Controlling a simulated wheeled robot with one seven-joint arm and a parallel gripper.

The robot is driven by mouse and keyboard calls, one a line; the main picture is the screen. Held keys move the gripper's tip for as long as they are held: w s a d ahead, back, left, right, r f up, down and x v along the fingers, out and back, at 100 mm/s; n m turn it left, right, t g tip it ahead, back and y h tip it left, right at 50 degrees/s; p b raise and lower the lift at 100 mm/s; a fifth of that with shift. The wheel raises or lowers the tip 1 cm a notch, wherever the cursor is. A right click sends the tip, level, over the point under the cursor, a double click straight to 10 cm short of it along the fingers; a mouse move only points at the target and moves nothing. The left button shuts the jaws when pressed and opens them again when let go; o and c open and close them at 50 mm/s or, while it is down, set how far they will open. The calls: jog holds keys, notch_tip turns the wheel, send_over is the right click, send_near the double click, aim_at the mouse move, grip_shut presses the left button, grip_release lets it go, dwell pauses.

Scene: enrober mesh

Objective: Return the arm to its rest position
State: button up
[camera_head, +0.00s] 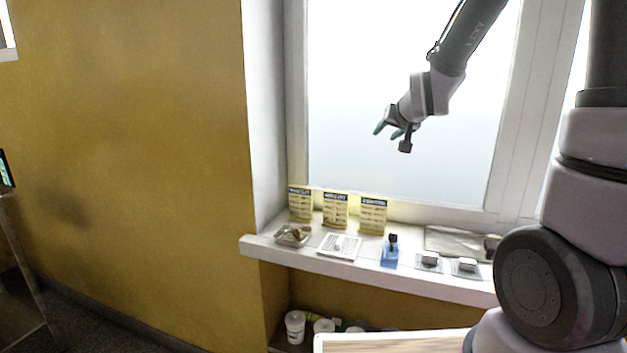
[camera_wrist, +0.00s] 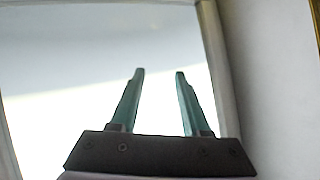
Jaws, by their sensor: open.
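My gripper (camera_head: 388,129) is raised in front of the window, well above the windowsill, in the head view. Its two teal fingers point down and to the left. In the wrist view my gripper (camera_wrist: 158,75) shows its two fingers apart with nothing between them. Behind the fingers are only the bright window pane and its frame. The arm reaches down to the gripper from the upper right.
The white windowsill (camera_head: 345,267) holds several yellow cards, a metal tray (camera_head: 293,235), a white mesh piece (camera_head: 339,246), a blue bottle (camera_head: 390,252) and small blocks. White tubs (camera_head: 295,326) stand below. The air around the gripper is clear.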

jog(key=s+d+r+g, duration=0.1)
jog(key=s+r, duration=0.1)
jog(key=s, duration=0.7)
jog(key=s+d+r+m+g, duration=0.1)
jog(key=s+d+r+g, duration=0.1)
jog(key=s, duration=0.6)
jog(key=s+d+r+m+g, duration=0.1)
jog(key=s+r, duration=0.3)
jog(key=s, duration=0.5)
jog(key=shift+s+d+g+y, duration=0.35)
jog(key=shift+d+g, duration=0.15)
jog(key=shift+d, duration=0.25)
jog(key=shift+r, duration=0.1)
